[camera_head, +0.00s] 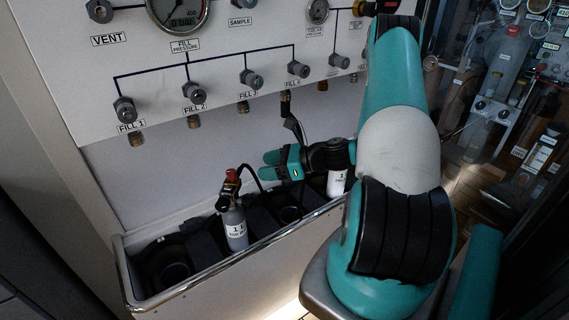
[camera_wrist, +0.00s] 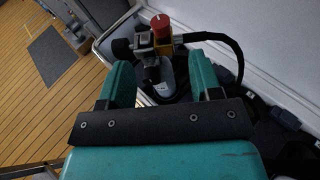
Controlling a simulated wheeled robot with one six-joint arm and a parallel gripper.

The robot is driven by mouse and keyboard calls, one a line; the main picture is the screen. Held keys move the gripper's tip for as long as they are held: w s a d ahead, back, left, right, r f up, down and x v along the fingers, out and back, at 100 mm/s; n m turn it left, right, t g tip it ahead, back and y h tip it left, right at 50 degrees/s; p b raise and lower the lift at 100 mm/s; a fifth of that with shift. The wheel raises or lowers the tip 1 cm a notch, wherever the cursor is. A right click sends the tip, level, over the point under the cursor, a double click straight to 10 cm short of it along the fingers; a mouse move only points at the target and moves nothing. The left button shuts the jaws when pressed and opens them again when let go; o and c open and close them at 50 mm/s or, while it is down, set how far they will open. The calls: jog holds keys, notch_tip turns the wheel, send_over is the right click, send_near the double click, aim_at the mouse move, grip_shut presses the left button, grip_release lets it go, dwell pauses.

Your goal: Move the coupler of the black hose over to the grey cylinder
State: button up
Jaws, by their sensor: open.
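The grey cylinder (camera_head: 235,228) stands upright in the trough, with a white label on its front. The coupler (camera_head: 231,183), brass with a red top, is at the cylinder's valve. In the wrist view the coupler (camera_wrist: 161,42) shows its red cap with a black knob at its left. The black hose (camera_wrist: 218,40) leaves it to the right. I cannot tell whether it is fully seated. My gripper (camera_head: 268,164) is open and empty, right of the coupler and apart from it. In the wrist view its teal fingers (camera_wrist: 160,72) stand either side of the grey cylinder below the coupler.
The trough's metal rim (camera_head: 215,268) runs along the front. A second cylinder (camera_head: 337,184) is partly hidden by my arm. The panel (camera_head: 80,75) above carries gauges and several fill ports. A black fitting (camera_head: 291,124) hangs below FILL 4, close to my gripper.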

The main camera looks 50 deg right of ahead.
jog(key=shift+v, duration=2.25)
jog(key=a+r+n+g+y+p, duration=0.1)
jog(key=a+r+n+g+p, duration=0.1)
jog(key=a+r+n+g, duration=0.65)
jog(key=a+r+n+g+p, duration=0.2)
jog(key=a+r+n, duration=0.3)
jog(key=a+n, duration=0.7)
jog(key=s+a+r+n+g+h+p, duration=0.2)
jog(key=s+a+r+n+h, duration=0.2)
jog(key=s+a+r+n, duration=0.7)
jog(key=s+a+n, duration=0.1)
jog(key=s+n, duration=0.2)
jog(key=n, duration=0.2)
jog(key=shift+a+h+p, duration=0.2)
jog(key=shift+h+p, duration=0.1)
jog(key=shift+p, duration=0.05)
